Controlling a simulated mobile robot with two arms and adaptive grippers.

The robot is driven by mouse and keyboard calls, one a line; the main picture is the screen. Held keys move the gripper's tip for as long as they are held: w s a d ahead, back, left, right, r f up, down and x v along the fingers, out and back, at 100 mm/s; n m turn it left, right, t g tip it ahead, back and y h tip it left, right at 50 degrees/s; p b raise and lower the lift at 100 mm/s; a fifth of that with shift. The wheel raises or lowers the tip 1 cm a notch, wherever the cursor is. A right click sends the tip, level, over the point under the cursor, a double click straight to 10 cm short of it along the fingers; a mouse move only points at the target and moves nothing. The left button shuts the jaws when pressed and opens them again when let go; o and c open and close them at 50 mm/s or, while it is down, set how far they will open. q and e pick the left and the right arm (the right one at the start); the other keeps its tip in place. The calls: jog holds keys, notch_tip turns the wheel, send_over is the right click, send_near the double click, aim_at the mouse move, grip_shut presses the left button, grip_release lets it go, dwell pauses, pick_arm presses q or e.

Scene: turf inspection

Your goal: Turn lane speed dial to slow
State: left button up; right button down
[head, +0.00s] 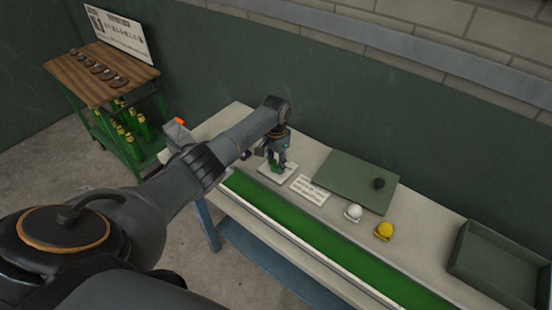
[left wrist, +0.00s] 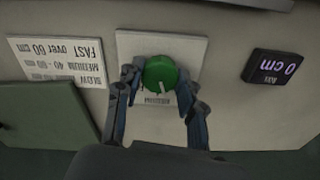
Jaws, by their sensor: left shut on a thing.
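The lane speed dial is a round green knob (left wrist: 160,74) with a white pointer mark, on a pale square plate (left wrist: 135,42). In the left wrist view the pointer mark is at the knob's lower edge, toward a line of printing on the plate that is partly hidden. My left gripper (left wrist: 159,85) is shut on the knob, one finger on each side. My right gripper does not show.
A speed card (left wrist: 60,60) listing slow, medium and fast lies beside the plate. A small dark display (left wrist: 272,66) reads 0 cm. The bench holds a green turf lane (head: 300,230), a green board (head: 350,178), a white ball (head: 353,211), a yellow ball (head: 384,230) and a tray (head: 490,285).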

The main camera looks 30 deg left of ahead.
aim_at(276, 165)
pick_arm(q)
jog(key=n+p, duration=0.1)
jog(key=n, duration=0.3)
jog(key=shift+n+p, duration=0.4)
dwell(0.4)
jog(key=o, duration=1.2)
jog(key=shift+c, duration=0.2)
jog(key=shift+r, duration=0.1)
notch_tip(276, 165, up, 12)
jog(key=shift+f, duration=0.2)
